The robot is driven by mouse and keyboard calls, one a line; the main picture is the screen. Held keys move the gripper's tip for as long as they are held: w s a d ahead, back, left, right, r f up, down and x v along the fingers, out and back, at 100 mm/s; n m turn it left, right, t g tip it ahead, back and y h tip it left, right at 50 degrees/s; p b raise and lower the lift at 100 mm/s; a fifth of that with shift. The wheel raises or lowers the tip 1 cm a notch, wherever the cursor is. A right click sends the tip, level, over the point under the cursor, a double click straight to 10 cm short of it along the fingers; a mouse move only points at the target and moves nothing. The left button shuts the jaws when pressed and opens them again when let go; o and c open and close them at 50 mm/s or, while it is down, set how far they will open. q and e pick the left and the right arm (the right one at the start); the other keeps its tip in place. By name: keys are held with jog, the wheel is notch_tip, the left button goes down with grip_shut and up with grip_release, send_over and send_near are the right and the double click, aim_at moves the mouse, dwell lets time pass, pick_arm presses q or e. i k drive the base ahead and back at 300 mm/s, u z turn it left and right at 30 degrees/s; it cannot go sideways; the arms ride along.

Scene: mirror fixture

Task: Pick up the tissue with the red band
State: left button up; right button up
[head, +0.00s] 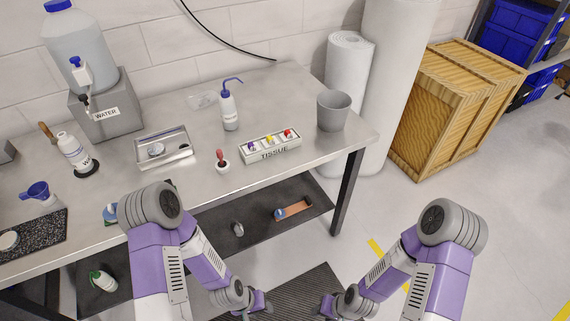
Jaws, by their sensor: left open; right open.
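A white tray labelled TISSUE (270,154) stands on the metal bench near its right end. In it a tissue with a red band (288,133) is at the right, one with a yellow band (269,140) in the middle, and one with a purple band (252,147) at the left. My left gripper (263,303) and my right gripper (327,306) are low at the bottom of the view, in front of the bench and well away from the tray. Both are open, with nothing seen between their fingers.
A grey bin (333,110) stands right of the tray, a wash bottle (229,106) behind it, and a red-handled stamp-like object (222,160) to its left. A steel tray (164,148) and a water container (75,45) are further left. A lower shelf (260,216) holds small items.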

aim_at(287, 135)
jog(key=u, duration=1.8)
jog(key=k, duration=0.1)
jog(key=z, duration=2.85)
jog(key=i, duration=0.7)
jog(key=u, duration=0.05)
